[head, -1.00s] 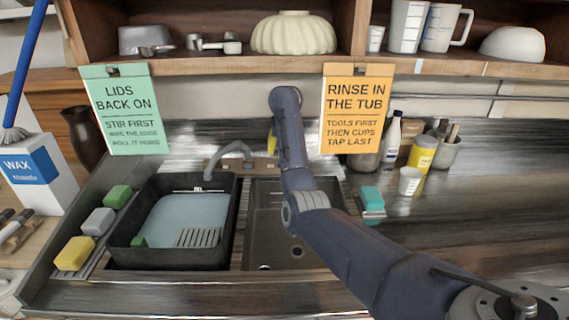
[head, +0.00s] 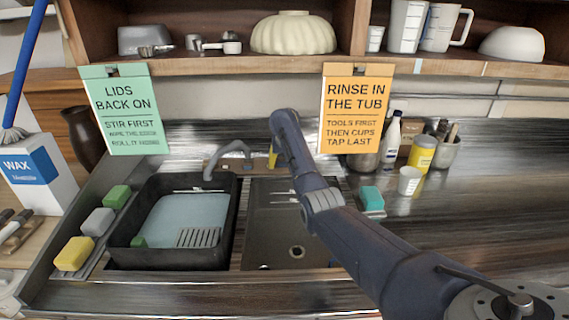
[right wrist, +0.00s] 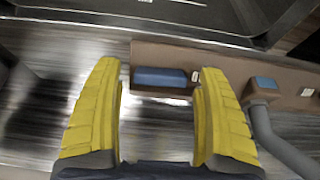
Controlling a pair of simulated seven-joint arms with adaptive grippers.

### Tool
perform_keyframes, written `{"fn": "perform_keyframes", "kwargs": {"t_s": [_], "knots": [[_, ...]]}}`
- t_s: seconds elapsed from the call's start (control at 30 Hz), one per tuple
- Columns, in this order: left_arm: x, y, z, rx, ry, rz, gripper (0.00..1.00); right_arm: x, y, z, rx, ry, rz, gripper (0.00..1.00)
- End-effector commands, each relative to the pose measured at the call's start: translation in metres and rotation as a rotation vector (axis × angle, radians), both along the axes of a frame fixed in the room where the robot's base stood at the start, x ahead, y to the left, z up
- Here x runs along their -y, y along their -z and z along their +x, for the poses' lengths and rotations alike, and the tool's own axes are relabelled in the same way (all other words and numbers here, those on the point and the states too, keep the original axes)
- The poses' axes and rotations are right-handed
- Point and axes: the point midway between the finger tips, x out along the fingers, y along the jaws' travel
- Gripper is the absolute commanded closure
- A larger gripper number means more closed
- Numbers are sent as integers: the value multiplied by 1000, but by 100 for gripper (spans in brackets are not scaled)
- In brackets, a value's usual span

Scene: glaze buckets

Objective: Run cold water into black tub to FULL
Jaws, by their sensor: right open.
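The black tub (head: 123,240) sits in the left sink basin in the head view. A pale blue, water-like area (head: 185,215) lies inside it, below the rim. The grey tap (head: 232,148) stands behind the tub, its spout toward it; I cannot make out a stream. My right gripper (right wrist: 160,110) is open, its two yellow fingers on either side of a blue tap control (right wrist: 160,77) on a brown panel, with nothing gripped. Another blue control (right wrist: 265,82) shows farther right, by the grey pipe. In the head view my arm mostly hides this gripper. My left gripper is not in view.
A grey slotted piece (head: 198,237) and a green block (head: 138,242) are in the tub. Sponges (head: 98,221) line the left edge. The right basin (head: 270,235) is empty. A teal sponge (head: 371,198) and white cup (head: 409,180) stand to the right.

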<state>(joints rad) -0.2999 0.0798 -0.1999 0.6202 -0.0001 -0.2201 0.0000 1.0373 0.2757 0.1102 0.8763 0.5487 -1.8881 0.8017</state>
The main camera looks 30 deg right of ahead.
Motion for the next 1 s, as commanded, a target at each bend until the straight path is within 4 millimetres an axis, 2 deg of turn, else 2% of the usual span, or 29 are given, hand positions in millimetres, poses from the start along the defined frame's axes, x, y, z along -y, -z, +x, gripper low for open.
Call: {"fn": "perform_keyframes", "kwargs": {"t_s": [0.1, 0.6, 0.67, 1.0], "knots": [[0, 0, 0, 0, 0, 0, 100, 0, 0, 0, 0, 0, 0, 25], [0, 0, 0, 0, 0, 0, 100, 0, 0, 0, 0, 0, 0, 83], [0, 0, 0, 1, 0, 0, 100, 0, -1, 0, 2, 1, 1, 87], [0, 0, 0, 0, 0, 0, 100, 0, -4, 2, 1, -16, -12, 90]]}}
